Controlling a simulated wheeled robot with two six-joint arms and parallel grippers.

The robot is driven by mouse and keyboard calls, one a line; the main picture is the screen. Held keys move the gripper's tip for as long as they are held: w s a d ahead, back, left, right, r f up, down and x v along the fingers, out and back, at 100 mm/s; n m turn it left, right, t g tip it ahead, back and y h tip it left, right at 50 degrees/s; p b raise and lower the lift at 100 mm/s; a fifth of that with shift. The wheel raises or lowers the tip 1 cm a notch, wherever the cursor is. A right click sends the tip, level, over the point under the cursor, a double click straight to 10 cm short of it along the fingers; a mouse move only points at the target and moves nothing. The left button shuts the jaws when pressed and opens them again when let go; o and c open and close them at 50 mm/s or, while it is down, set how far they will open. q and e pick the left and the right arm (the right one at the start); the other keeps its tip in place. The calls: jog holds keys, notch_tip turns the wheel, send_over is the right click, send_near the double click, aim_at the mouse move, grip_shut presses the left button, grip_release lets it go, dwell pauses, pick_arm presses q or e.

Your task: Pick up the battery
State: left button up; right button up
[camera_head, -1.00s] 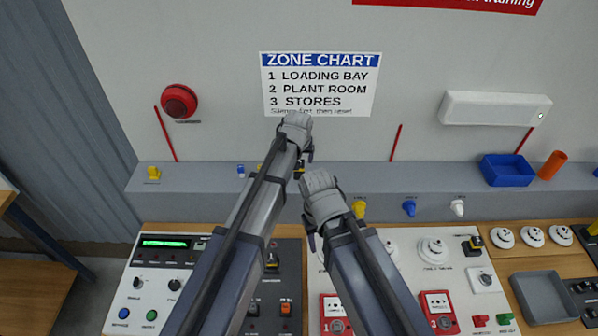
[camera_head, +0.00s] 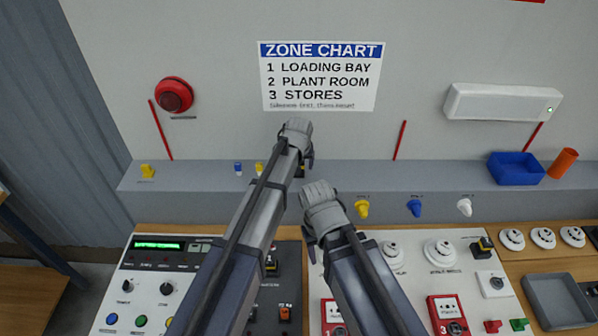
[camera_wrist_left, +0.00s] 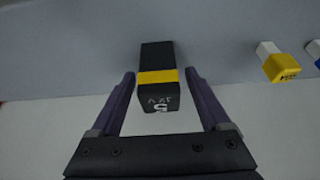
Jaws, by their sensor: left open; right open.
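The battery (camera_wrist_left: 158,88) is a black block with a yellow band and white lettering, seen in the left wrist view. It stands out from a grey surface, between the two fingers of my left gripper (camera_wrist_left: 161,77). The fingers are open, with a gap on each side of it. In the head view only a small dark part of the battery (camera_head: 301,171) shows beside my left gripper (camera_head: 306,158); the rest is hidden. My right gripper (camera_head: 309,232) is lower, above the panels; its fingers are mostly hidden by its own hand, and I see nothing held.
A grey ledge (camera_head: 220,183) runs along the wall, with a blue tray (camera_head: 515,168) and an orange cup (camera_head: 563,163) at right. Small yellow and blue blocks sit left of the battery. Below are a control panel (camera_head: 150,285), detectors and a grey tray (camera_head: 557,300).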

pick_arm(q)
grip_shut()
dwell(0.6)
